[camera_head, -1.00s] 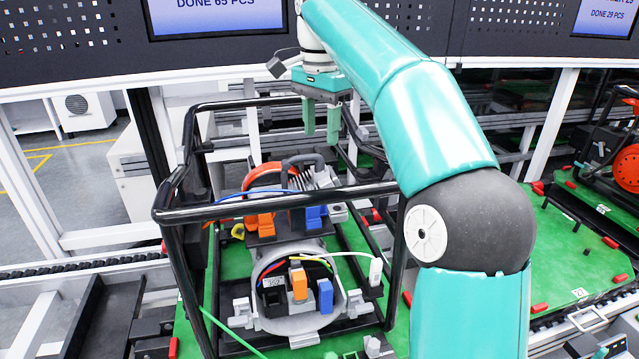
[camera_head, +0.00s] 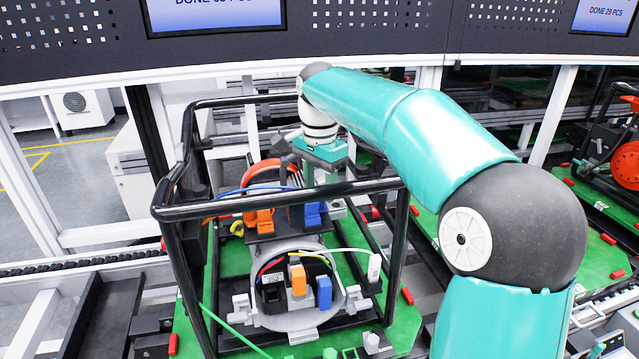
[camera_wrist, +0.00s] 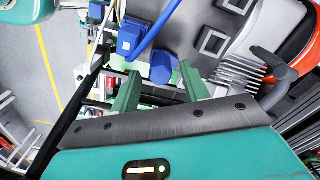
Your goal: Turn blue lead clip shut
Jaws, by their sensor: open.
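A blue clip (camera_head: 313,213) stands beside an orange clip (camera_head: 258,220) on the dark plate behind the round housing. In the wrist view a blue block (camera_wrist: 130,38) has a blue lead (camera_wrist: 152,22) running from it. A second blue piece (camera_wrist: 162,68) lies close by, just beyond and between my fingertips. Whether these blue parts are joined I cannot tell.
A black tubular frame (camera_head: 280,200) surrounds the unit on a green pallet (camera_head: 235,260). The round housing (camera_head: 300,322) in front holds another orange clip (camera_head: 298,281) and blue clip (camera_head: 324,292). An orange hose and a finned grey part (camera_wrist: 238,72) lie right of my fingers in the wrist view.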

